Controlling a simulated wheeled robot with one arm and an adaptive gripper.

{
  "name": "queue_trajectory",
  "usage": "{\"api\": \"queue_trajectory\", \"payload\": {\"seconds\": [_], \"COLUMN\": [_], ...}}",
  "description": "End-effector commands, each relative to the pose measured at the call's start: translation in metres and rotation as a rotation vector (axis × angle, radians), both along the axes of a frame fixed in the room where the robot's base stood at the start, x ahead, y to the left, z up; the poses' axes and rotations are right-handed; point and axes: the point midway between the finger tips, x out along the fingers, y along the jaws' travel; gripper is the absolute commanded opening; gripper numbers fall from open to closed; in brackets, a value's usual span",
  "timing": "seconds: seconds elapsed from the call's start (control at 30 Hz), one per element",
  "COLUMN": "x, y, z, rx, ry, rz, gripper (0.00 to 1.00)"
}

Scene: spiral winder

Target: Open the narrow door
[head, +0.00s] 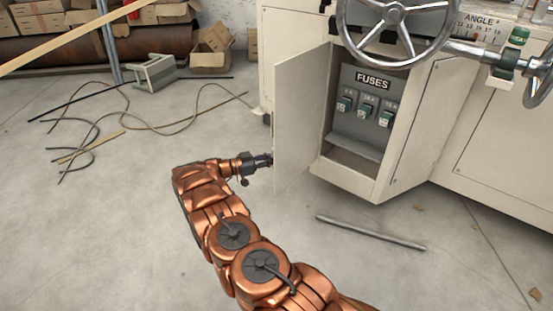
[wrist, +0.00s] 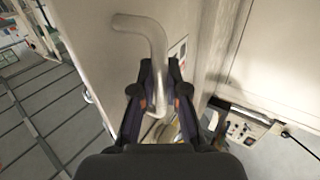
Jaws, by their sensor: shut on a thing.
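The narrow door (head: 301,120) is a cream panel on the front of the cream machine. It stands swung out to the left, with the fuse compartment (head: 362,110) behind it exposed. My gripper (head: 266,160) is at the outer face of the door, near its lower free edge. In the wrist view, my gripper (wrist: 158,80) is shut on a bent metal door handle (wrist: 145,27). The handle's lower end shows between the fingers. In the head view the handle is too small or hidden to make out.
A large handwheel (head: 397,12) juts out above the compartment. A metal rod (head: 370,232) lies on the floor in front of the machine. Loose cables (head: 150,128) and a grey stand (head: 155,74) are on the floor to the left.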

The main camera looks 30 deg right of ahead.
Motion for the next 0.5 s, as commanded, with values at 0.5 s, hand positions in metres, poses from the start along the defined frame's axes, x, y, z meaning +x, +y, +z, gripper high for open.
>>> {"api": "queue_trajectory", "payload": {"seconds": [0.5], "x": [-0.0004], "y": [-0.0011], "z": [0.0011], "rx": [-0.003], "ry": [0.001], "rz": [-0.001], "gripper": [0.39]}}
